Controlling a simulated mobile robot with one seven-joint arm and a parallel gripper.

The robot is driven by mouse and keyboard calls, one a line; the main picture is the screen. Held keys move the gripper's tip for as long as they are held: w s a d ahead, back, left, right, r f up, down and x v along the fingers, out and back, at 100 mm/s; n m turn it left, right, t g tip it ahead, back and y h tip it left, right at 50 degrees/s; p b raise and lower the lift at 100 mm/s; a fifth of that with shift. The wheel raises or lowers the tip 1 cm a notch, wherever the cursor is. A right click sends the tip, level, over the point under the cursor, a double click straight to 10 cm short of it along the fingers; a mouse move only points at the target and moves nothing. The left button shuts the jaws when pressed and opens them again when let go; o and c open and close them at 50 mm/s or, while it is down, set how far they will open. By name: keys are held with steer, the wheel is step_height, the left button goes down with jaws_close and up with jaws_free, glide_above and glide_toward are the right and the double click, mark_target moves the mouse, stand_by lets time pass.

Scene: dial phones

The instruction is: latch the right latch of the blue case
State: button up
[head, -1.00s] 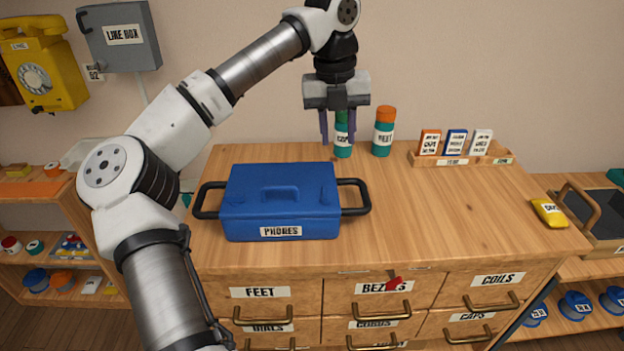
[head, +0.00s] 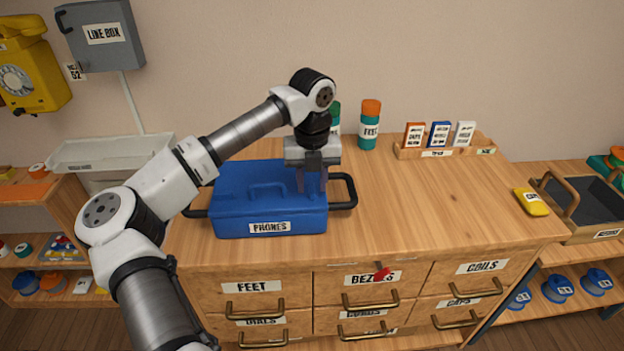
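The blue case (head: 240,205), labelled PHONES, sits closed on the wooden counter, with a moulded handle on its lid and a black loop handle at each side. My gripper (head: 312,184) points down over the right part of the lid, where the right latch is.
An orange-capped teal canister (head: 369,127) stands at the back, with another partly hidden behind my gripper. A wooden rack (head: 410,153) holds small boxes. A yellow packet (head: 532,202) lies at the right edge. The counter right of the case is clear.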

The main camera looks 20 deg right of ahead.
steer(key=shift+f, duration=0.25)
jaws_close()
